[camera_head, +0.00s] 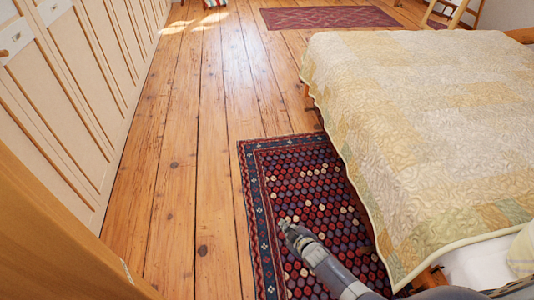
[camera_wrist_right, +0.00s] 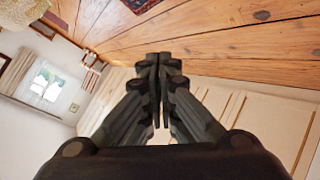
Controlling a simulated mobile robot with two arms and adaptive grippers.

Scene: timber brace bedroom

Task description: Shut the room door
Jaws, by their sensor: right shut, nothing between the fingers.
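A plain orange-brown wooden panel (camera_head: 60,240), which looks like the room door seen close up, leans across the lower left corner of the head view. A small metal plate (camera_head: 126,271) shows on its edge. Most of the panel is outside the picture, and I cannot tell how far open it stands. My right gripper (camera_head: 287,228) is above the patterned rug, to the right of the panel and apart from it. In the right wrist view, its dark fingers (camera_wrist_right: 158,62) are together with nothing between them. My left gripper is not in view.
Cream wardrobe doors (camera_head: 75,75) line the left side. The bed (camera_head: 430,110) with its yellow quilt fills the right. A dark red and blue rug (camera_head: 300,180) lies beside it. The plank floor (camera_head: 190,150) between wardrobe and rug is clear. A window (camera_wrist_right: 47,85) shows in the wrist view.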

